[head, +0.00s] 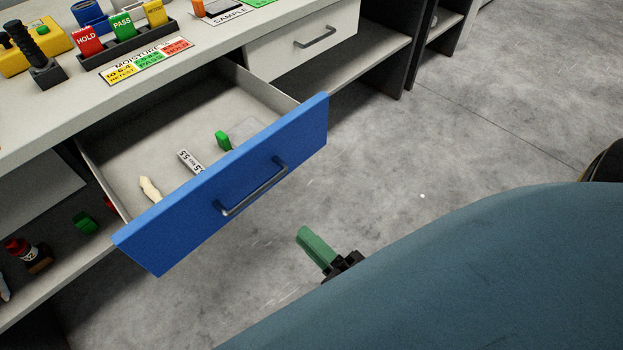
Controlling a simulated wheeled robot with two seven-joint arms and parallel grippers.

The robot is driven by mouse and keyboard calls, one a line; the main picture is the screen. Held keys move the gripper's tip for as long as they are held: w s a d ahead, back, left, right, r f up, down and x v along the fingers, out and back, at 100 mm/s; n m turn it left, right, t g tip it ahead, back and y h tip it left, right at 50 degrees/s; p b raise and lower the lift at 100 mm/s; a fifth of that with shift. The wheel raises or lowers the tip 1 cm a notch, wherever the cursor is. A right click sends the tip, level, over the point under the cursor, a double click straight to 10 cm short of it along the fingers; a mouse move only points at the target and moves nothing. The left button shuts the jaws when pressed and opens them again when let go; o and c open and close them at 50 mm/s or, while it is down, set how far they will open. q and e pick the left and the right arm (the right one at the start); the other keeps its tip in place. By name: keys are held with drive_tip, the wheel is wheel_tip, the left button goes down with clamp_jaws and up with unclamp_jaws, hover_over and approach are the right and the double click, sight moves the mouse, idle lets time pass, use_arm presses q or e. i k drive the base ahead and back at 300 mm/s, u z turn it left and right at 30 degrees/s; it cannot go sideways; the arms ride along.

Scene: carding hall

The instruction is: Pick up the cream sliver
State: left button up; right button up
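The cream sliver (150,189) is a small, pale, slightly bent piece lying inside the open drawer (222,190), near its left front corner. The blue drawer front hides part of the drawer floor and may cover the sliver's lower end. My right gripper (312,244), with green fingers, is outside the drawer, in front of and to the right of the blue front, apart from it and empty as far as I see. Its fingers overlap from this angle, so their opening does not show. My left gripper is not in view.
The drawer also holds a white printed label (190,161) and a green block (223,140). The worktop (205,55) above carries HOLD (87,40) and PASS (122,25) blocks and a stamp (42,62). A shelf below holds a red-brown bottle (30,253).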

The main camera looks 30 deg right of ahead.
sight(154, 195)
drive_tip(key=k, duration=1)
